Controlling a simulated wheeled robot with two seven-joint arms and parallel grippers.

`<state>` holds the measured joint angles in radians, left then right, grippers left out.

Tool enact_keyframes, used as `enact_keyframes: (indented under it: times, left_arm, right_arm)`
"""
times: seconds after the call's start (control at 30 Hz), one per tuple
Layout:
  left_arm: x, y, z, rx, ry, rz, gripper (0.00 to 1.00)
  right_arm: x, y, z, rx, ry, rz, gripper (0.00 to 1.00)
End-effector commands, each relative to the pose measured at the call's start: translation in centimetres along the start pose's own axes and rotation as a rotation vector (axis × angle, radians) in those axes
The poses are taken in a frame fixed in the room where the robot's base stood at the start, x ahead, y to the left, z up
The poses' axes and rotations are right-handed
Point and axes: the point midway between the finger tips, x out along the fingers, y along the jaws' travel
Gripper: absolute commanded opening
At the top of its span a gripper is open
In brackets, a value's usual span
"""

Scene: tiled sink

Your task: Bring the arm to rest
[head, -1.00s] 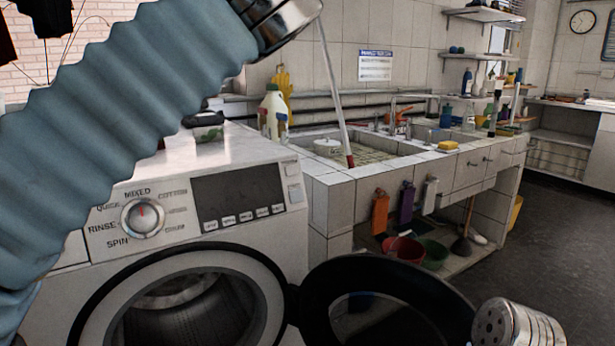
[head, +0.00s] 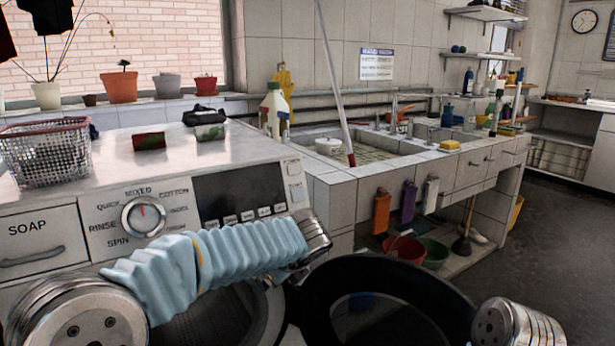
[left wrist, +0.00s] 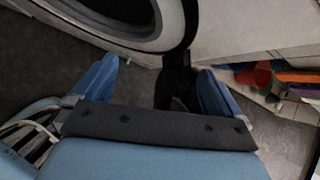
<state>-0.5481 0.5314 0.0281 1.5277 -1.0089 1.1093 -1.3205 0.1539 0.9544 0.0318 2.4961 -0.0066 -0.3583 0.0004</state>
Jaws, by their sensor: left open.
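My left arm, in a pale blue ribbed sleeve with metal joints, crosses low in front of the washing machine (head: 240,195) in the head view. Its gripper does not show in that view. In the left wrist view my left gripper (left wrist: 156,68) has its two blue fingers wide apart, with nothing held between them. Beyond the fingers are the grey floor (left wrist: 45,65) and the machine's round door opening. A metal joint of mine shows at the bottom right of the head view, but my right gripper is not in view.
The machine's round black door (head: 390,275) stands open in front of the tiled sink counter (head: 335,190). A wire basket (head: 45,155) and small boxes sit on the machine. Bottles hang on the counter front above a red bowl (head: 404,249) and green bowl (head: 434,254). The floor at right is clear.

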Motion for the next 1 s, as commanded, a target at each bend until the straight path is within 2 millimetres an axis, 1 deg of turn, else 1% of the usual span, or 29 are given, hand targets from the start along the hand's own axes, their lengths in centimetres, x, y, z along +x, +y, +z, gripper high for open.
enact_keyframes:
  times: [0.03,0.07,0.1,0.17,0.2,0.27,0.3,0.33,0.37,0.4,0.47,0.5,0.6,0.7,0.8,1.0]
  left_arm:
    - [3.4,1.4,-2.8,-0.060,0.084,0.027,1.00]
    - [5.2,2.2,-4.5,-0.108,0.140,0.041,1.00]
    - [7.5,3.4,-7.0,-0.185,0.215,0.064,1.00]
    - [10.6,5.7,-10.7,-0.317,0.325,0.114,1.00]
    - [12.4,7.4,-13.3,-0.421,0.397,0.156,1.00]
    - [14.7,10.3,-17.1,-0.601,0.499,0.236,1.00]
    - [16.1,12.4,-19.7,-0.741,0.561,0.302,1.00]
    - [16.9,14.1,-21.6,-0.857,0.602,0.358,1.00]
    - [17.5,15.8,-23.4,-0.980,0.636,0.417,1.00]
    - [18.2,18.1,-25.8,-1.154,0.670,0.504,1.00]
    - [18.8,21.6,-28.8,-1.430,0.687,0.641,1.00]
    - [18.9,23.7,-30.4,-1.610,0.675,0.729,1.00]
    - [18.8,28.3,-33.0,-1.990,0.586,0.904,1.00]
    - [18.5,31.3,-34.2,-2.227,0.485,0.999,1.00]
    - [18.4,32.5,-34.6,-2.332,0.429,1.032,1.00]
    - [18.4,32.6,-34.6,-2.350,0.420,1.035,1.00]
  right_arm:
    - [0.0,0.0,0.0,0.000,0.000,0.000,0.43]
    - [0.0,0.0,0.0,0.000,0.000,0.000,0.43]
    - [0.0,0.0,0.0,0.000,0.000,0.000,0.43]
    - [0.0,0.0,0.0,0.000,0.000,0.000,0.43]
    - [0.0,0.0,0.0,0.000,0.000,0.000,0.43]
    - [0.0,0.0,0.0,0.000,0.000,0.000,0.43]
    - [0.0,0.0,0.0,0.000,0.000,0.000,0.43]
    - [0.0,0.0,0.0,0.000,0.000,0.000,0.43]
    - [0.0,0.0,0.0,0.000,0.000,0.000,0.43]
    - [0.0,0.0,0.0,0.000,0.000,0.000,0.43]
    - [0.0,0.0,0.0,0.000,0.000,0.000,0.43]
    - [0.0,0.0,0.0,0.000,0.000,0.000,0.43]
    - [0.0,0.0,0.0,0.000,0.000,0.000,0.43]
    - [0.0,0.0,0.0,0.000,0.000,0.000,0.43]
    - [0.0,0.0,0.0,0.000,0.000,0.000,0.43]
    - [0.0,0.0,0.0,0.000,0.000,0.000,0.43]
